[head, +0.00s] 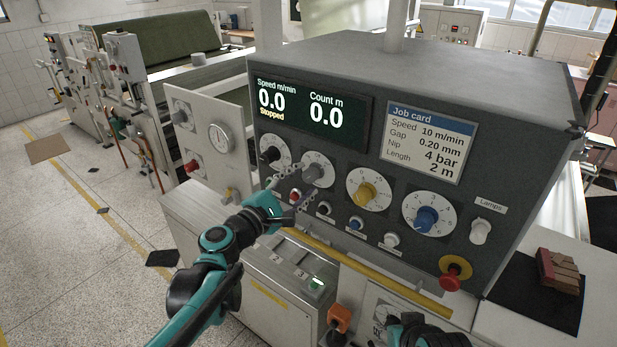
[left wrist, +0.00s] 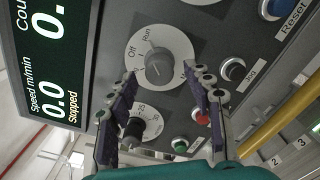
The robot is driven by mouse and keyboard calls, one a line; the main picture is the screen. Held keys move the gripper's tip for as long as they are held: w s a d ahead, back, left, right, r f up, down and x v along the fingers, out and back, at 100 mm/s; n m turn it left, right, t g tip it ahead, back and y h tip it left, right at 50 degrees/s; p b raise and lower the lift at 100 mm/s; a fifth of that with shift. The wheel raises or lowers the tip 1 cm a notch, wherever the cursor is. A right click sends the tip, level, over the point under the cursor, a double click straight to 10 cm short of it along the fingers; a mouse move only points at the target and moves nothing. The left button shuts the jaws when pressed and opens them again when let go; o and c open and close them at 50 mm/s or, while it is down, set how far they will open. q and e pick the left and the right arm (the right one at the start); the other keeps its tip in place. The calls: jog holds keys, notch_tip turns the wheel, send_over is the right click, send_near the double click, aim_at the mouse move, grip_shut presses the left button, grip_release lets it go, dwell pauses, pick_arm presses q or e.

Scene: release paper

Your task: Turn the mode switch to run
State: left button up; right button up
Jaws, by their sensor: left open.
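The mode switch (head: 316,172) is a grey knob on a round white dial on the dark control panel. In the left wrist view its dial (left wrist: 158,60) shows turned sideways, with the words Off and Run beside the grey knob. I cannot tell surely which word the knob points at. My left gripper (head: 288,188) is open just in front of the panel, low and left of the knob. In the left wrist view the two purple-padded fingers (left wrist: 162,85) are spread, their tips near the dial's lower edge, with nothing between them gripped.
A black knob (head: 270,155) is left of the mode switch, a yellow knob (head: 365,193) right of it. Small push buttons (head: 356,223) sit below. A red emergency button (head: 454,271) is lower right. A yellow rail (head: 360,270) runs along the panel's foot. The display reads Stopped.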

pick_arm(q)
jog(key=v, duration=0.8)
jog(key=shift+s+a, duration=0.2)
jog(key=shift+s, duration=0.15)
jog(key=s+d+f+m+g+y+b, duration=0.1)
jog(key=s+f+m+g+b, duration=0.15)
jog(key=f+b, duration=0.4)
jog(key=s+d+f+m+g+y+b, duration=0.1)
jog(key=s+f+m+b, duration=0.25)
jog(key=f, duration=0.65)
jog(key=s+a+f+m+g+y+b, duration=0.1)
jog(key=s+a+f+m+y+b, duration=0.2)
jog(key=f, duration=0.6)
jog(key=s+a+f+m+g+y+b, duration=0.1)
jog(key=s+a+f+m+b, duration=0.3)
jog(key=f+b, duration=0.4)
jog(key=s+a+f+m+g+y+b, duration=0.2)
jog(key=s+a+f+m+y+b, duration=0.2)
jog(key=f, duration=0.8)
jog(key=shift+s+a+y+b, duration=0.3)
jog(key=shift+s+a+b, duration=0.55)
jog(key=shift+a, duration=0.1)
